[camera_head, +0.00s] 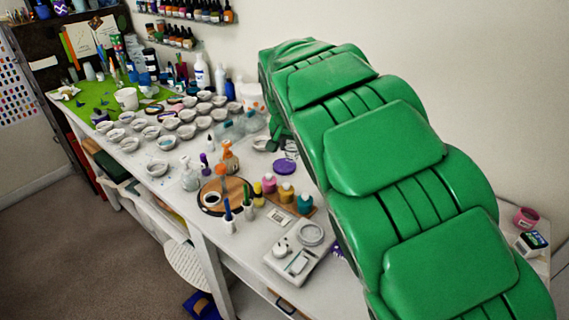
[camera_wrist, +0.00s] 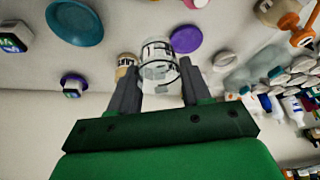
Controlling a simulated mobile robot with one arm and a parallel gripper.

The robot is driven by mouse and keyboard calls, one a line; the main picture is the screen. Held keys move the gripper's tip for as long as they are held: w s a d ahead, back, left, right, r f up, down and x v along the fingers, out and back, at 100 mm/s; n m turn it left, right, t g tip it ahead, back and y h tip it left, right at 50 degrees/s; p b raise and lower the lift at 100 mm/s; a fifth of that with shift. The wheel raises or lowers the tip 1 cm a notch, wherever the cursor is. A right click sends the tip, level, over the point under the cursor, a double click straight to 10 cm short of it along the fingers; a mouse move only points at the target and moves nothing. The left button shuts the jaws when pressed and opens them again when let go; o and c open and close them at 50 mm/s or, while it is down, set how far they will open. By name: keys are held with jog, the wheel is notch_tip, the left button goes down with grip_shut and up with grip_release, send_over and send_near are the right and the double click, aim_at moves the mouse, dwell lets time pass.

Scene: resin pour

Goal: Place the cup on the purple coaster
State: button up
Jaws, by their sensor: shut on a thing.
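The cup (camera_wrist: 158,66) is clear with dark markings and sits between the two fingers of my gripper (camera_wrist: 159,78) in the wrist view. My gripper is shut on it. The purple coaster (camera_wrist: 186,39) is a flat round disc just beyond the cup, a little to its right in the wrist view. In the head view the purple coaster (camera_head: 284,167) lies bare on the white table. I cannot tell the cup's height above the table.
Several white bowls (camera_head: 187,131) crowd the table left of the coaster. An orange bottle (camera_head: 229,157), small paint bottles (camera_head: 286,192) and a scale (camera_head: 299,259) stand near it. A teal dish (camera_wrist: 74,22) and a tan-topped jar (camera_wrist: 127,61) show in the wrist view.

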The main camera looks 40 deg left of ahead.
jog(key=shift+w+a+f, duration=2.25)
jog(key=shift+a+f, duration=0.1)
jog(key=shift+a, duration=0.15)
jog(key=shift+w+a+f, duration=2.25)
jog(key=shift+a+f, duration=0.05)
jog(key=shift+a, duration=0.15)
jog(key=shift+f, duration=0.1)
jog(key=shift+w+a+f, duration=0.15)
jog(key=shift+f, duration=1.6)
jog(key=shift+f, duration=0.15)
jog(key=o, duration=1)
jog(key=shift+r, duration=0.2)
